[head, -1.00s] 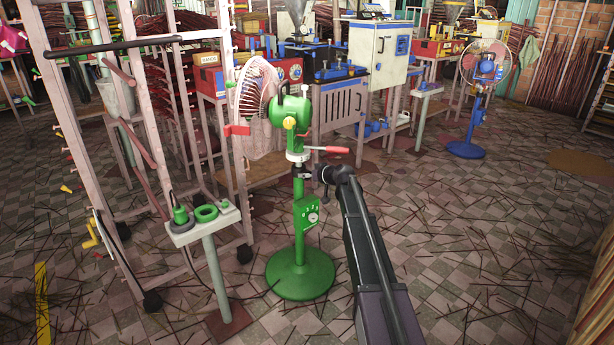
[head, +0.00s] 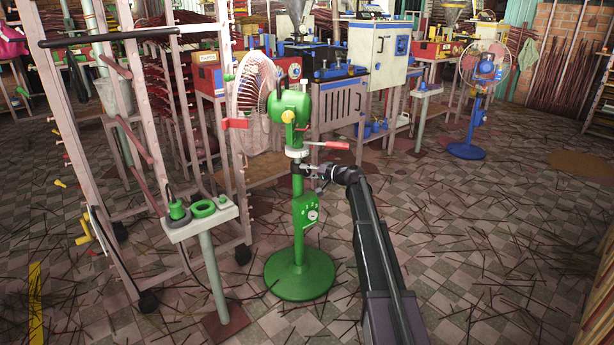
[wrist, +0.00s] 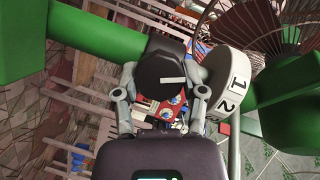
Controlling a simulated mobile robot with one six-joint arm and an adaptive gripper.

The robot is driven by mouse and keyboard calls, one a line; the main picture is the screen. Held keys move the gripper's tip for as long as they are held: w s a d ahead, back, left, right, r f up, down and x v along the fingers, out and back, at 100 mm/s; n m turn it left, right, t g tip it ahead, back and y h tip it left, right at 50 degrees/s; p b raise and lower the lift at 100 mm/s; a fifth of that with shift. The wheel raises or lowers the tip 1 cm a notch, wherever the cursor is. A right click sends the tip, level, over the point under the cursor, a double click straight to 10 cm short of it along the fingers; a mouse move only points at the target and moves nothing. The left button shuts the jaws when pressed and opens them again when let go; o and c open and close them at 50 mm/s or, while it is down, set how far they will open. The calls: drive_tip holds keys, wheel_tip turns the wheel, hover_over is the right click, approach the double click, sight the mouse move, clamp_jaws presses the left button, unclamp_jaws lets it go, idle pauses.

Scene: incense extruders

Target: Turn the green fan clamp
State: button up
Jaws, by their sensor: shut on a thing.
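The green fan (head: 291,110) stands upright on a green pole with a round green base (head: 299,274). Its black clamp knob (wrist: 160,76), with a white mark on its face, sits at the pole just below the white collar (head: 297,153). My gripper (wrist: 163,88) is shut on the knob, one finger on each side. The gripper (head: 311,171) also shows in the head view, reaching the pole from the right. In the wrist view the collar (wrist: 229,82) shows the numbers 1 and 2. The knob's far side is hidden.
A red-handled lever (head: 331,145) sticks out just above my gripper. A small stand (head: 203,222) with green parts is to the left, before a tall rack (head: 160,215). A blue fan (head: 480,90) stands at back right. The floor at right is open, with scattered sticks.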

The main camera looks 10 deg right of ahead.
drive_tip(key=m+y+b, duration=0.1)
drive_tip(key=m+b, duration=0.1)
drive_tip(key=m, duration=0.1)
drive_tip(key=shift+f, duration=0.15)
drive_tip(key=shift+m+t+y, duration=0.3)
drive_tip(key=o, duration=1.2)
drive_tip(key=shift+c, duration=0.2)
drive_tip(key=v, duration=0.7)
drive_tip(key=shift+d, duration=0.2)
drive_tip(key=shift+s, duration=0.1)
